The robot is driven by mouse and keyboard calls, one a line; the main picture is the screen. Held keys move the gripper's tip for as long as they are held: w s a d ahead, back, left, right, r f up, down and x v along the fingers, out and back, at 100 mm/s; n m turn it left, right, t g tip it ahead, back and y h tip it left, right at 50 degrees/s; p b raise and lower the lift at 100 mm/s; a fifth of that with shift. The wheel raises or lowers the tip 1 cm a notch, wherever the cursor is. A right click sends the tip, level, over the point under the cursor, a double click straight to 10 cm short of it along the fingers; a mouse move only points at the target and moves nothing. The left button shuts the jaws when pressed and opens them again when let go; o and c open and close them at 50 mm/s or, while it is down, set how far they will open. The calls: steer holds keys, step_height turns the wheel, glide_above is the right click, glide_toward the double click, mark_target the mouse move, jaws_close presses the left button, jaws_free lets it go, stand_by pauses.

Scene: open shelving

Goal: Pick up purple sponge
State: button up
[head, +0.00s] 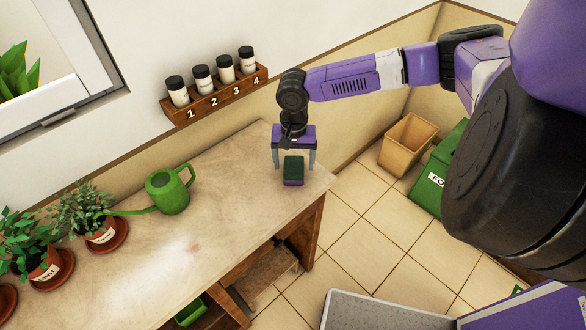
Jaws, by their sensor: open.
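The purple sponge (293,183) lies on the worktop near its right end. It has a dark green top and a purple lower edge. My gripper (294,168) is above it, pointing down and open, with one finger on each side of the sponge in this view. I cannot tell how much height is left between the fingertips and the worktop, or whether the fingers touch the sponge.
A green watering can (168,192) and potted plants (100,230) stand to the left on the worktop (225,235). A wooden rack (215,98) with several numbered jars hangs on the wall behind. Bins (408,143) stand on the floor at right.

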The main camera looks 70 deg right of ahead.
mark_target(294, 166)
steer(key=shift+f, duration=1.25)
steer(key=c, duration=1.5)
step_height(294, 166, up, 20)
steer(key=shift+r, duration=0.1)
steer(key=shift+c, duration=0.2)
